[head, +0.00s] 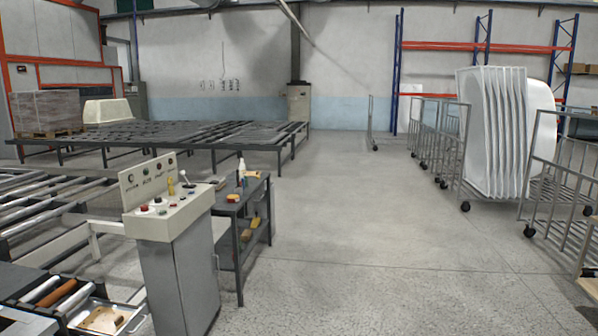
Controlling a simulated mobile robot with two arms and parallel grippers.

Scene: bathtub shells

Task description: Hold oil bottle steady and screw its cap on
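A small white bottle (241,168) stands upright on the dark workbench (232,197), behind the control console. A small yellow object (171,187) stands on the console's sloped top; it is too small to tell what it is. I cannot tell which of these, if either, is the oil bottle. A small dark upright thing stands close to the white bottle. No separate cap can be made out. Neither of my grippers is in view.
The grey control console (175,265) stands in front of the workbench. Roller conveyors (50,200) lie at left, with a low slatted platform (190,134) behind. Wheeled cages (560,205) and white tub shells (492,130) stand at right. The floor (370,230) between is clear.

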